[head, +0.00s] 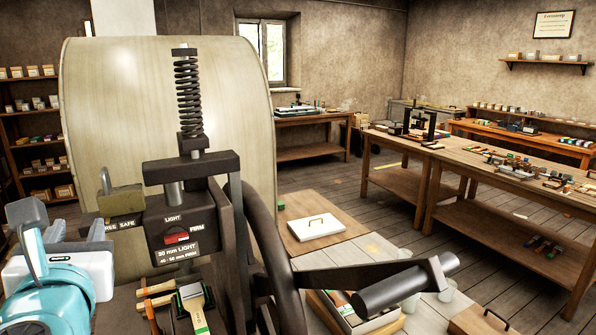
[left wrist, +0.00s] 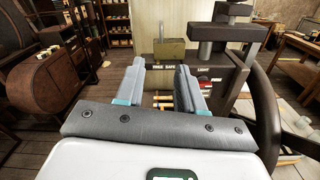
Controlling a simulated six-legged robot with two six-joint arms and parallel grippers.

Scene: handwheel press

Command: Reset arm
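The dark handwheel press (head: 190,215) stands at the left centre of the head view, with a coil spring on top and a LIGHT/FIRM label plate. Its wheel (head: 262,250) is seen nearly edge-on, and a crank with a thick dark grip (head: 405,285) reaches right. My left gripper (head: 42,225) is left of the press. Its two grey fingers (left wrist: 160,70) are apart with nothing between them, pointing toward the olive block. My right gripper is in neither view.
Wooden-handled brushes (head: 190,305) lie at the press's foot. A large pale drum-like panel (head: 110,110) stands behind it. Workbenches (head: 490,175) fill the right side.

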